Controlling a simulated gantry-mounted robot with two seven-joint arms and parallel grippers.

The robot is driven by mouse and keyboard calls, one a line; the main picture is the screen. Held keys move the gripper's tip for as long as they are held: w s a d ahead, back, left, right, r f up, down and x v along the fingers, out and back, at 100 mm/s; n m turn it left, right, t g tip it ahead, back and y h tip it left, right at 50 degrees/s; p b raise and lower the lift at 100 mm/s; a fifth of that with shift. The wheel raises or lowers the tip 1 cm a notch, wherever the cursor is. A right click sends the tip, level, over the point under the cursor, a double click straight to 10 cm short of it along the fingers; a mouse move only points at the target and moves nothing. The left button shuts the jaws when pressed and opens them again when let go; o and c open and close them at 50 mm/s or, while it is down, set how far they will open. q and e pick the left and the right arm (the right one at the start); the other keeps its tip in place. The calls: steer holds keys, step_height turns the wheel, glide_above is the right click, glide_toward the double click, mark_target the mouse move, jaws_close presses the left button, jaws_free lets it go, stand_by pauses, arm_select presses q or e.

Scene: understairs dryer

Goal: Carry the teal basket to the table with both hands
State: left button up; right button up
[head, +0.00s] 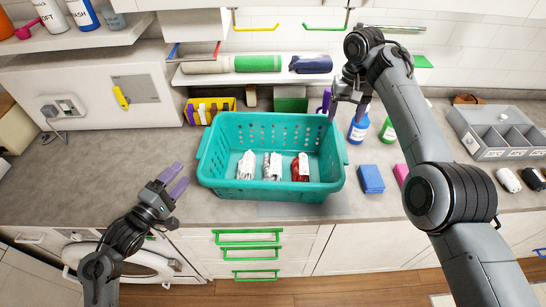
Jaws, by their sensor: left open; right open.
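The teal basket (270,188) stands upright on the grey counter in the middle of the head view. Several small items lie in it, including a red one (300,168) and a whitish one (246,166). My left gripper (178,181) is open and empty, left of the basket's near left corner and apart from it. My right gripper (334,108) is open near the basket's far right corner, with its arm passing over the counter at the right. Whether it touches the rim is hard to tell. No separate table is identifiable.
A blue bottle (358,131) and a green bottle (389,128) stand right of the basket. Blue sponges (370,179) lie nearby. A yellow bin (211,108) sits behind left. A grey divided tray (488,153) is far right.

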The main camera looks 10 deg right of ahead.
mark_target(202, 151)
steer(key=shift+f, duration=0.1)
arm_select(q)
steer(key=shift+x, duration=5.5)
arm_select(e)
steer(key=shift+d+f, duration=0.1)
steer(key=shift+f, duration=5.2)
arm_select(q)
steer(key=shift+c, duration=0.2)
steer(key=c, duration=1)
arm_select(e)
steer(key=c, duration=1)
arm_select(q)
jaws_close()
arm_select(e)
steer(key=shift+c, duration=1.3)
